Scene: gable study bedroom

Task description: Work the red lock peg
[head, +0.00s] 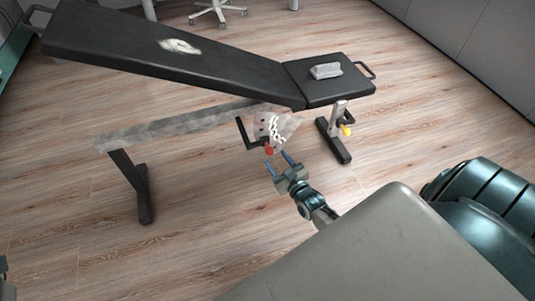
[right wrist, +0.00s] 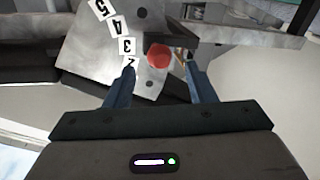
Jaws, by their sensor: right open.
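The red lock peg (head: 269,150) sits at the lower edge of a grey, number-marked plate (head: 284,127) under the bench. In the right wrist view the round red end of the peg (right wrist: 158,55) faces the camera, beside the plate's white labels. My right gripper (head: 279,162) is open and empty, just in front of the peg. In the right wrist view its two fingers (right wrist: 158,70) stand either side of the peg, with gaps visible; whether the tips reach past its end I cannot tell. My left gripper is not in view.
The black bench has a raised long backrest (head: 160,48) and a short seat (head: 320,88) with a grey object (head: 326,71) on it. A pale item (head: 180,46) lies on the backrest. A yellow knob (head: 346,131) is on the right leg.

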